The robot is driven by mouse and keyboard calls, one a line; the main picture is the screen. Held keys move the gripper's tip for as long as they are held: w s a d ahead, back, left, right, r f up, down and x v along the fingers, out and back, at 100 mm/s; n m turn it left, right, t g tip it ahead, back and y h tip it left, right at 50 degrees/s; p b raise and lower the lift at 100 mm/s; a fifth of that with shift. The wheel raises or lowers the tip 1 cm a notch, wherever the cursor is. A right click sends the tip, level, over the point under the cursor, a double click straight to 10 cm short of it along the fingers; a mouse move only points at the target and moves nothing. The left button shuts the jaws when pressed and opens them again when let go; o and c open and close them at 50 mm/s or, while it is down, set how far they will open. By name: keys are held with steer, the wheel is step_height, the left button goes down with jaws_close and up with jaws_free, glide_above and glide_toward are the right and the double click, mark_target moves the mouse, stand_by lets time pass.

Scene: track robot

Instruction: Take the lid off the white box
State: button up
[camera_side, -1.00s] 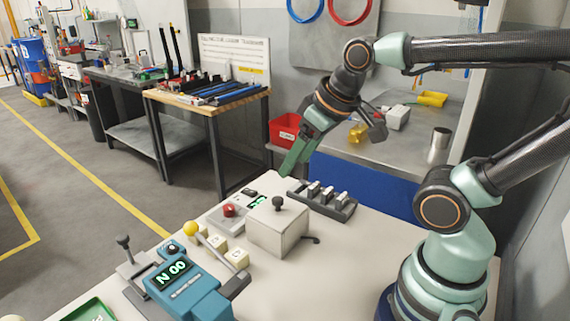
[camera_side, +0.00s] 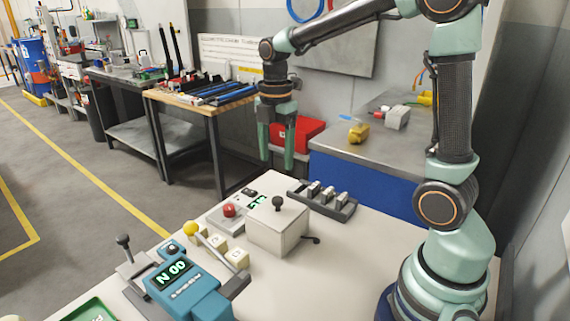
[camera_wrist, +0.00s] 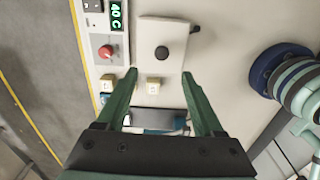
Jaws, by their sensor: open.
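The white box (camera_side: 277,238) stands on the white table with its lid (camera_side: 268,216) on top. A dark round knob (camera_side: 278,203) rises from the middle of the lid. In the wrist view the lid (camera_wrist: 175,60) shows from above with its knob (camera_wrist: 161,53), ahead of the fingertips. My gripper (camera_side: 277,162) points down, open and empty, in the air above and beyond the box in the side view. Its two green fingers also show in the wrist view (camera_wrist: 158,76), spread apart. It touches nothing.
A panel with a red button (camera_side: 229,210) stands left of the box, near a yellow-knobbed lever (camera_side: 190,228). A row of switches (camera_side: 322,198) lies behind it. A teal device (camera_side: 184,285) with a display stands front left. The table right of the box is mostly clear.

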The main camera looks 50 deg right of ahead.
mark_target(278, 198)
step_height(278, 198, down, 12)
steer(key=shift+s+a+f, duration=0.1)
steer(key=shift+s, duration=0.05)
stand_by(0.5)
jaws_close()
